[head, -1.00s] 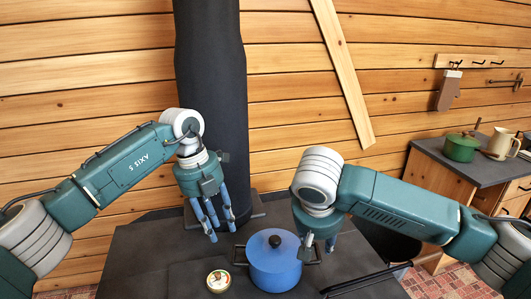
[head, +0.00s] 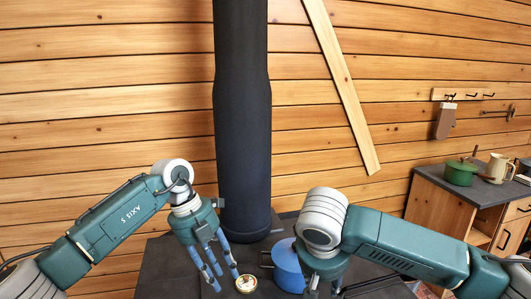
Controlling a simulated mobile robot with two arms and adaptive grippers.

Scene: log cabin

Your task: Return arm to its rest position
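My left gripper (head: 218,280) is low over the dark stove top, its blue fingers pointing down and spread apart. It appears empty. Its fingertips are close to a small round tin (head: 246,284) with a picture on its lid. My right gripper (head: 324,287) hangs at the right side of a blue pot (head: 286,266), and its wrist covers part of the pot. Whether its fingers hold the pot's right handle is hidden. Both arms reach in from the lower corners, bent over the stove.
The dark stove top (head: 166,265) has a thick black pipe (head: 243,130) rising behind it. A side counter (head: 440,184) at the right carries a green pot (head: 459,173) and a beige jug (head: 496,168). A mitt (head: 445,122) hangs on the plank wall.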

